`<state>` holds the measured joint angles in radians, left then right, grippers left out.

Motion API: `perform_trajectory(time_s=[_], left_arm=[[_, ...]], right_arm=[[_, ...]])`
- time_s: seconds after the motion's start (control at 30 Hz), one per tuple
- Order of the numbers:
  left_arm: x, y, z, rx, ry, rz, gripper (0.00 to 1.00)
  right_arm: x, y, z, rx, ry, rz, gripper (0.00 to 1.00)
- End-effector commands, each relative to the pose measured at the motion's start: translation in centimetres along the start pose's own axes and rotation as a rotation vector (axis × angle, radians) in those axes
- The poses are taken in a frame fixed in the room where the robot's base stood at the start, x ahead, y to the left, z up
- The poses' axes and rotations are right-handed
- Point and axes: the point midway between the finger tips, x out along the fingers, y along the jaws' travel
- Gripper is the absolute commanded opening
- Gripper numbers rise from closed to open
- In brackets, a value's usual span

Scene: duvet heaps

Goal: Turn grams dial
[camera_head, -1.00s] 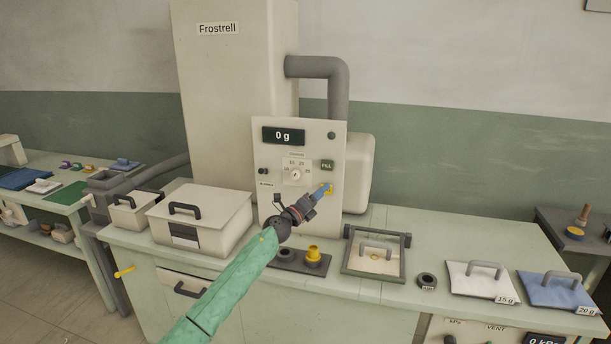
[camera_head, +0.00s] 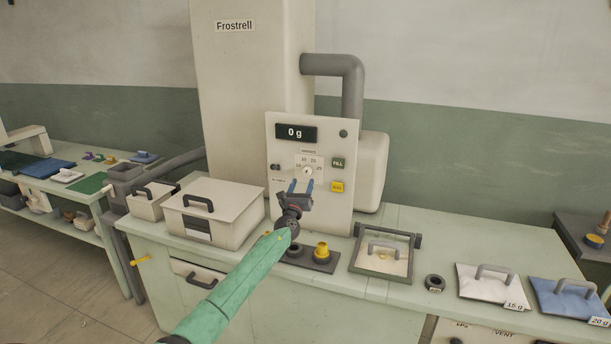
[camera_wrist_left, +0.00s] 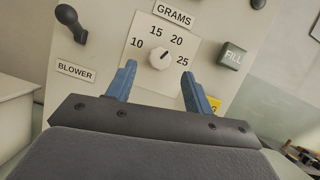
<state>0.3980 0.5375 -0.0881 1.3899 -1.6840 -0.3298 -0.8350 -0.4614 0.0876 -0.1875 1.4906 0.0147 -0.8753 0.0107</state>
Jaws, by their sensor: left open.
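The grams dial is a small white knob (camera_wrist_left: 160,56) on a white plate marked 10, 15, 20 and 25, on the front panel of the machine (camera_head: 340,140). Its dark pointer mark aims up and to the right, toward about 20. In the head view the dial (camera_head: 307,171) sits just above my left gripper (camera_head: 300,185). In the wrist view the blue fingers of my left gripper (camera_wrist_left: 152,82) are open, one on each side below the knob, and hold nothing. Whether they touch the panel is unclear. The display (camera_head: 296,133) reads 0 g. My right gripper is not in view.
Right of the dial are a green FILL button (camera_head: 338,163) and a yellow button (camera_head: 337,187). A black blower lever (camera_wrist_left: 70,18) is at the dial's left.

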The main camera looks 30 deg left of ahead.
Motion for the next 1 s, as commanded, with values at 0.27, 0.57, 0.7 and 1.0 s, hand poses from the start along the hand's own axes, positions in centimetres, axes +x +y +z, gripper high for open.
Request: perform_trajectory(time_s=[0.27,0.57,0.7,1.0], left_arm=[[3.6,0.0,0.2,0.0,0.0,0.001,0.52],[5.2,0.0,0.1,-0.001,0.0,0.0,0.52],[5.3,0.0,0.0,-0.001,0.0,0.0,0.52],[5.2,0.0,0.0,-0.002,0.001,0.0,0.23]], right_arm=[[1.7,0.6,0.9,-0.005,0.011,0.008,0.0],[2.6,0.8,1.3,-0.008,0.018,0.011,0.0],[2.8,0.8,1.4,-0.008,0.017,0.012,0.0],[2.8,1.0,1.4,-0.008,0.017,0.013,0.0]])
